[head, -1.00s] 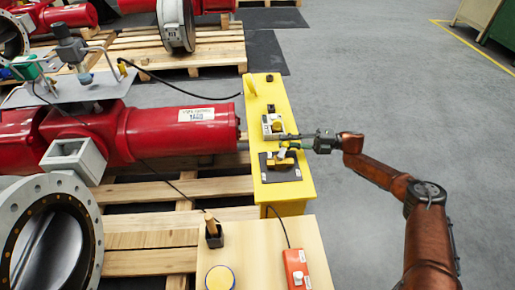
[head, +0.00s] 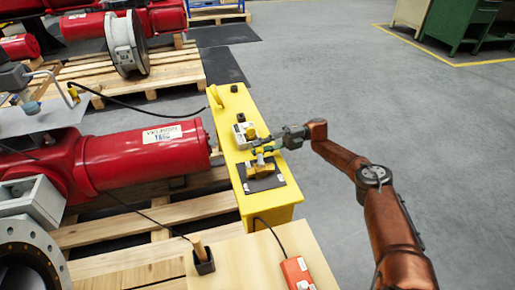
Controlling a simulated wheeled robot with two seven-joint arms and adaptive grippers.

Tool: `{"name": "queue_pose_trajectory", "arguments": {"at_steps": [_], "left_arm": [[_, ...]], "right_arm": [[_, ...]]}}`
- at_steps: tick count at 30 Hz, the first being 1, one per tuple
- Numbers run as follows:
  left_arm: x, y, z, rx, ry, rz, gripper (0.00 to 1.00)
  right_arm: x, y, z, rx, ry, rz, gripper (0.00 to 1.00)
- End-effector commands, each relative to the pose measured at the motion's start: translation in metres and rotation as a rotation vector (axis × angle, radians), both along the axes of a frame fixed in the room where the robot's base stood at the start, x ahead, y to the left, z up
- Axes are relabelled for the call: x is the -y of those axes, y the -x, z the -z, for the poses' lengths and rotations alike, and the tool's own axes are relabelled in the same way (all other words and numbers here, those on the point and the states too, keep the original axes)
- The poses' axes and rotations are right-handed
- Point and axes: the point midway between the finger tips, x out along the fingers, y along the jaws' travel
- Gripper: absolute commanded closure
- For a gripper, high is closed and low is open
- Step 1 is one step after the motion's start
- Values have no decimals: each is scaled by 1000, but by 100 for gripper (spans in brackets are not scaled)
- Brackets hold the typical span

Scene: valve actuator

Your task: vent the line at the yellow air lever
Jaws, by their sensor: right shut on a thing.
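The yellow air lever (head: 261,170) is on a dark square plate on top of the yellow stand (head: 228,104), near the picture's middle. My right gripper (head: 261,151) reaches in from the right, low over the stand. It is shut on the lever's handle, at the far side of the dark plate. The fingers hide most of the handle, so its exact angle is hard to tell.
The red actuator cylinder (head: 145,158) lies left of the stand on pallets. A wooden bench (head: 235,262) with an orange box (head: 297,272) is in front. The floor at right is clear.

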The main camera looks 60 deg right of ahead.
Motion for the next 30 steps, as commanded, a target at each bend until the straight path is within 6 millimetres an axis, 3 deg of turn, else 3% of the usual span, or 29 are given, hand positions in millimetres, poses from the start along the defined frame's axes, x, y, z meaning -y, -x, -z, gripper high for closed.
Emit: {"name": "queue_pose_trajectory", "arguments": {"at_steps": [3, 4, 12, 23, 30], "left_arm": [[0, 0, 0, -1, 0, 0, 60], [0, 0, 0, -1, 0, 0, 60], [0, 0, 0, -1, -1, -1, 60], [0, 0, 0, -2, 1, 0, 60], [0, 0, 0, -1, 1, 0, 60]], "right_arm": [[1, -1, 1, -1, 2, 4, 100], [1, -1, 1, -1, 2, 4, 80], [-1, -2, 0, -1, 1, 1, 62], [0, -1, -6, 0, 1, 1, 62], [0, -1, -49, 4, 1, 0, 62]]}}
